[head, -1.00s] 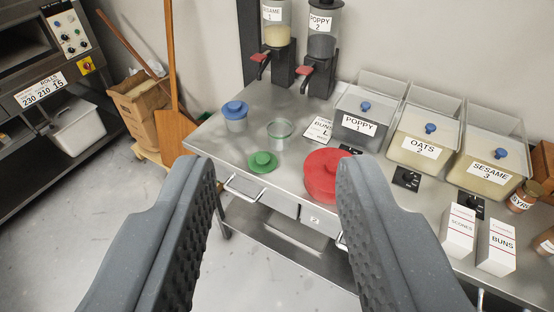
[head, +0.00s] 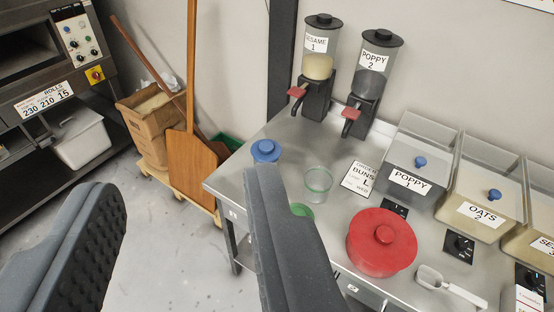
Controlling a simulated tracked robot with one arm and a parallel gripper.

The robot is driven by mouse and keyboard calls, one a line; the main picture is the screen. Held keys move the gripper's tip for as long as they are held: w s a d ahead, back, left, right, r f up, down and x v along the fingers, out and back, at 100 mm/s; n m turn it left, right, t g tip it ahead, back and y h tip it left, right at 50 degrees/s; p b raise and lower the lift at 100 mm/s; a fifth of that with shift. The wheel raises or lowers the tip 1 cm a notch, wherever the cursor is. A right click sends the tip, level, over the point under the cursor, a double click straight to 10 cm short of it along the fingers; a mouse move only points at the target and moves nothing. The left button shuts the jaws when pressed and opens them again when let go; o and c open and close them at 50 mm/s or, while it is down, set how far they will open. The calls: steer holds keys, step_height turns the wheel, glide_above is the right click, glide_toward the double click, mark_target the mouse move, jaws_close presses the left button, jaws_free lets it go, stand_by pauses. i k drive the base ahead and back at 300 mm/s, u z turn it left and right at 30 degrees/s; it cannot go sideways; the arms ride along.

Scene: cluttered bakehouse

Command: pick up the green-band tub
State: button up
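The green-band tub (head: 318,183) is a clear, open tub with a green ring at its rim. It stands upright on the steel bench (head: 335,150). A green lid (head: 302,210) lies just in front of it, mostly hidden behind my right finger. My gripper (head: 184,188) is open and empty, its two dark grey fingers wide apart. It appears to the left of the tub and nearer the camera, with the floor and a wooden peel behind the gap. The right fingertip overlaps the bench edge in the picture, and the tub is not between the fingers.
A blue-lidded tub (head: 266,152) stands left of the green-band tub. A large red lidded tub (head: 381,243) is at its right front, with a white scoop (head: 450,287) beyond. Dispensers (head: 318,70) stand behind. A wooden peel (head: 192,160) leans left of the bench.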

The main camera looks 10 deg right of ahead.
mark_target(317, 182)
steer(key=i, duration=1.25)
steer(key=z, duration=0.35)
